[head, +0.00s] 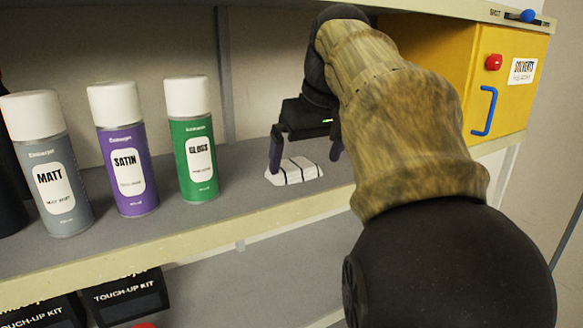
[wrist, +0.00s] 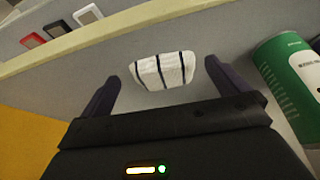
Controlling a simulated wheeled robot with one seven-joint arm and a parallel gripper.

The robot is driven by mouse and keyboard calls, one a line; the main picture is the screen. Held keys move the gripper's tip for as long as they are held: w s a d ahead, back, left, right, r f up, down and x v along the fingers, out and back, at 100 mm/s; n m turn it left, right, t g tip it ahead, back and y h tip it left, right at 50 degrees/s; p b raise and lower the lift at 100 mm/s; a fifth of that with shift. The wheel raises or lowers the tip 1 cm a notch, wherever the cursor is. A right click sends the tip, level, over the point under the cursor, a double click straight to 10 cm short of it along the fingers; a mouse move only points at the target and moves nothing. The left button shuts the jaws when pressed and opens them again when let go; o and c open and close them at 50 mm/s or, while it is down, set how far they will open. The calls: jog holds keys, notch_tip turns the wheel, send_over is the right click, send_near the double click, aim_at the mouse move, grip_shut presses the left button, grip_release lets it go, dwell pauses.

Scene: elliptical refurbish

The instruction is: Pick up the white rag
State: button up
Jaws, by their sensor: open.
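The white rag (head: 294,171) with dark stripes lies folded on the grey shelf, right of the green can in the head view. It also shows in the wrist view (wrist: 163,70), just beyond and between the fingertips. My gripper (head: 305,157) is open above the rag, with one purple finger on each side of it. In the wrist view my gripper (wrist: 162,82) has its fingers spread wider than the rag, and nothing is between them. I cannot tell how high the fingertips are above the shelf.
Grey MATT (head: 48,180), purple SATIN (head: 126,165) and green GLOSS (head: 193,150) spray cans stand left of the rag. A yellow SOLVENTS cabinet (head: 480,80) with a blue handle is at the right. The shelf has a pale front edge (head: 200,232). Touch-up kit boxes (head: 128,297) sit below.

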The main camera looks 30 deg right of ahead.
aim_at(294, 164)
jog(key=w+p, duration=0.1)
jog(key=w, duration=0.2)
jog(key=shift+r, duration=0.15)
jog(key=shift+w+d+f, duration=0.1)
jog(key=shift+w+f, duration=0.8)
jog(key=shift+f, duration=0.65)
jog(key=shift+w, duration=0.1)
jog(key=shift+c, duration=0.2)
jog(key=c, duration=0.6)
